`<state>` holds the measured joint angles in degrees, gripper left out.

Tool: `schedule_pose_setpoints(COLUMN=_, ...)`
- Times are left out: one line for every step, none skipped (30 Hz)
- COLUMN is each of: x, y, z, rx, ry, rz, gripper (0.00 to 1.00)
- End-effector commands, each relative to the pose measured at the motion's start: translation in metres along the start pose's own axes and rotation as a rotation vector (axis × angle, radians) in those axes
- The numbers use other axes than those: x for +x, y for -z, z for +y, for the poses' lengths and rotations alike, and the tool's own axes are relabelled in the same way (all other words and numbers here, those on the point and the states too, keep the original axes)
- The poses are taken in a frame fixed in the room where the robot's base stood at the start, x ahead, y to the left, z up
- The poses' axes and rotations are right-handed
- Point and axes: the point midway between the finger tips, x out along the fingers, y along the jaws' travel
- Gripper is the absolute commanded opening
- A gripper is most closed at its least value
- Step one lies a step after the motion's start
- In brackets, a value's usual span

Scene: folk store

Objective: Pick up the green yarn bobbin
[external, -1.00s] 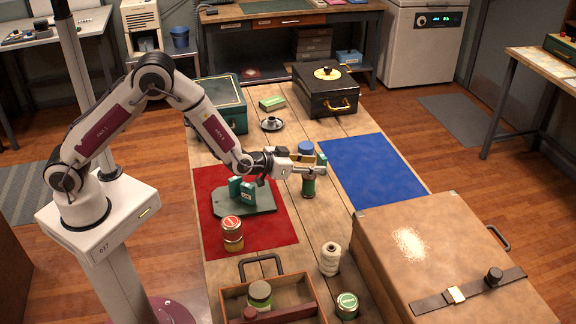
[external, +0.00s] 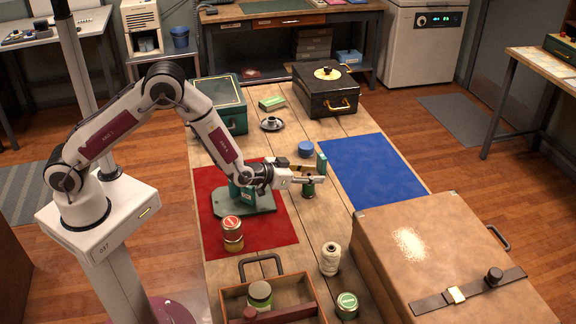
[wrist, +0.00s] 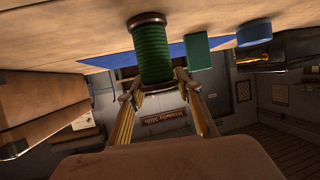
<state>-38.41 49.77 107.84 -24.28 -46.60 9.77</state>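The green yarn bobbin (external: 308,190) stands upright on the wooden table between the red and blue mats, partly hidden by my gripper in the external view. The wrist view, which is upside down, shows its green winding (wrist: 152,55) and brown end discs. My gripper (external: 314,176) reaches over from the left, roughly level with the bobbin's upper part. In the wrist view my gripper (wrist: 157,88) has its fingers spread, with the bobbin at or just beyond the fingertips. I cannot tell whether a finger touches it.
A small green box (external: 321,163) stands upright close behind the bobbin, with a blue tin (external: 305,149) farther back. The red mat (external: 276,232) holds a green stand and a stacked jar (external: 232,233). A cream spool (external: 330,259) and large brown case (external: 430,245) stand nearer the camera.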

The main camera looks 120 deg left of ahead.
Motion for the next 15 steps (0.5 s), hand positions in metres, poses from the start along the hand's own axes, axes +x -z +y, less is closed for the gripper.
schedule_pose_setpoints(x=0.003, y=-0.007, z=0.000, rx=0.001, ry=0.000, rz=-0.002, gripper=0.34)
schedule_pose_setpoints(x=0.004, y=-0.010, z=0.000, rx=0.001, ry=0.001, rz=-0.002, gripper=0.34)
schedule_pose_setpoints(x=0.005, y=-0.014, z=0.000, rx=0.001, ry=0.000, rz=-0.002, gripper=0.34)
schedule_pose_setpoints(x=0.008, y=-0.013, z=0.000, rx=0.000, ry=0.001, rz=0.000, gripper=0.34)
schedule_pose_setpoints(x=0.011, y=-0.012, z=0.000, rx=-0.001, ry=0.001, rz=0.001, gripper=0.34)
schedule_pose_setpoints(x=0.015, y=-0.012, z=0.000, rx=-0.001, ry=0.001, rz=0.001, gripper=0.34)
schedule_pose_setpoints(x=0.018, y=-0.012, z=0.000, rx=-0.001, ry=0.001, rz=0.001, gripper=0.34)
schedule_pose_setpoints(x=0.021, y=-0.012, z=0.000, rx=-0.001, ry=0.001, rz=0.001, gripper=0.34)
schedule_pose_setpoints(x=0.024, y=-0.012, z=0.000, rx=-0.001, ry=0.001, rz=0.000, gripper=0.34)
schedule_pose_setpoints(x=0.026, y=-0.012, z=0.000, rx=-0.001, ry=0.000, rz=0.000, gripper=0.34)
schedule_pose_setpoints(x=0.028, y=-0.012, z=0.000, rx=-0.001, ry=0.000, rz=0.000, gripper=0.34)
schedule_pose_setpoints(x=0.030, y=-0.012, z=0.000, rx=-0.001, ry=0.000, rz=0.001, gripper=0.34)
schedule_pose_setpoints(x=0.032, y=-0.012, z=0.000, rx=-0.001, ry=0.000, rz=0.000, gripper=0.34)
schedule_pose_setpoints(x=0.033, y=-0.012, z=0.000, rx=-0.001, ry=0.000, rz=0.000, gripper=0.34)
schedule_pose_setpoints(x=0.034, y=-0.012, z=0.000, rx=-0.001, ry=0.000, rz=0.001, gripper=0.34)
